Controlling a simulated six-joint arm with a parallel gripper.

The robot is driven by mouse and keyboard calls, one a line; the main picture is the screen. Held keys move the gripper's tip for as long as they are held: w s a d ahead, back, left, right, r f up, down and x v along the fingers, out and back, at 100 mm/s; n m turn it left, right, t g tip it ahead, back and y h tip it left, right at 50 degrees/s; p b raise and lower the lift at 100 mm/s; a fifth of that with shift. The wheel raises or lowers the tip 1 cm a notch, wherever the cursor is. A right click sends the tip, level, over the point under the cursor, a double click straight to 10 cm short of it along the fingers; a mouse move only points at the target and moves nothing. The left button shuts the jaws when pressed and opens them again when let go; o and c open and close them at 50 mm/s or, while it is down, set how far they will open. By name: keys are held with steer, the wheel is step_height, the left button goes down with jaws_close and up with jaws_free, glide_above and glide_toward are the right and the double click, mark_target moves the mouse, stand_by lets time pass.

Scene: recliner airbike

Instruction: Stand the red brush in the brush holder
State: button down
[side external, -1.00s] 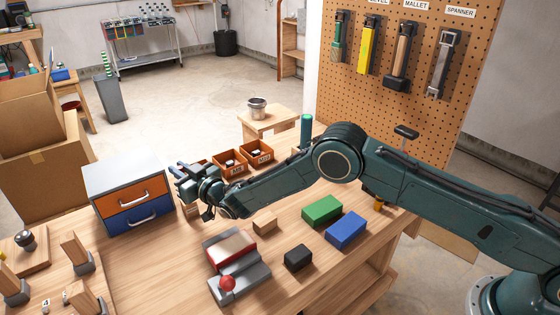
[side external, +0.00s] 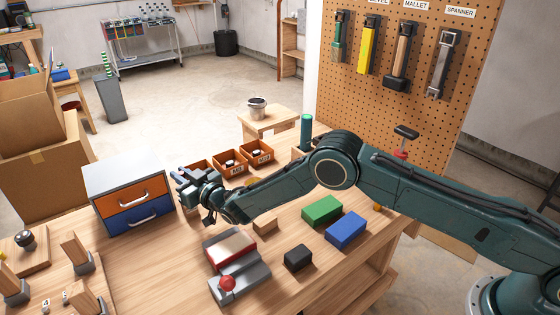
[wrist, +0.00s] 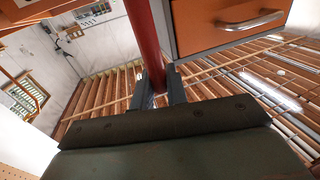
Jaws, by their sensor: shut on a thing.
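My gripper (side external: 184,182) is over the workbench, in front of the grey cabinet's right side. In the wrist view its two fingers (wrist: 160,88) are closed on a red rod (wrist: 143,35), which looks like the red brush's handle. The rod runs up out of the top of that view, so its far end is hidden. I cannot make the rod out in the side view. A dark green upright cylinder (side external: 306,130) stands in a small wooden block behind my arm. I cannot tell whether that block is the brush holder.
The cabinet (side external: 124,177) with orange and blue drawers is close to my gripper. Orange bins (side external: 232,167) stand behind it. A dark-topped red post (side external: 401,154) rises behind my arm.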

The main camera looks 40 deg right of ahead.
steer(key=shift+f, duration=0.6)
steer(key=c, duration=1.3)
jaws_free()
steer(key=shift+r, duration=0.1)
step_height(320, 180, up, 20)
steer(key=shift+f, duration=0.1)
steer(key=shift+d, duration=0.1)
stand_by(0.4)
